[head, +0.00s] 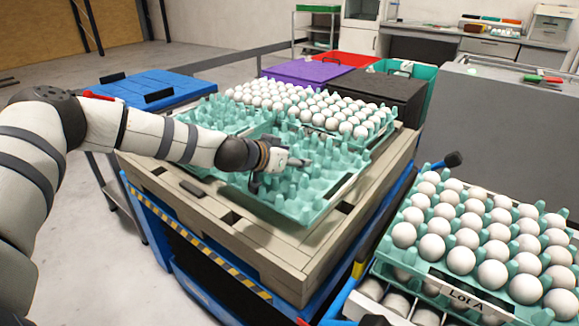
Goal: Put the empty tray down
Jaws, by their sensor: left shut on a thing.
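An empty teal egg tray (316,207) is at the front of the tan pallet-like platform (240,230). My left gripper (290,163) reaches in from the left and is shut on this tray; its fingertips are partly hidden among the tray's pegs. The tray looks close to level, at or just above the platform; I cannot tell whether it touches. Behind it stand another empty teal tray (207,117) and a tray full of white eggs (361,131). My right gripper is not in view.
At the lower right, stacked egg trays carry a "Lot A" label (466,297). Blue (150,88), purple (306,72) and black (388,97) lidded crates stand behind the platform. A grey counter (500,120) is at the right. The platform's front left is bare.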

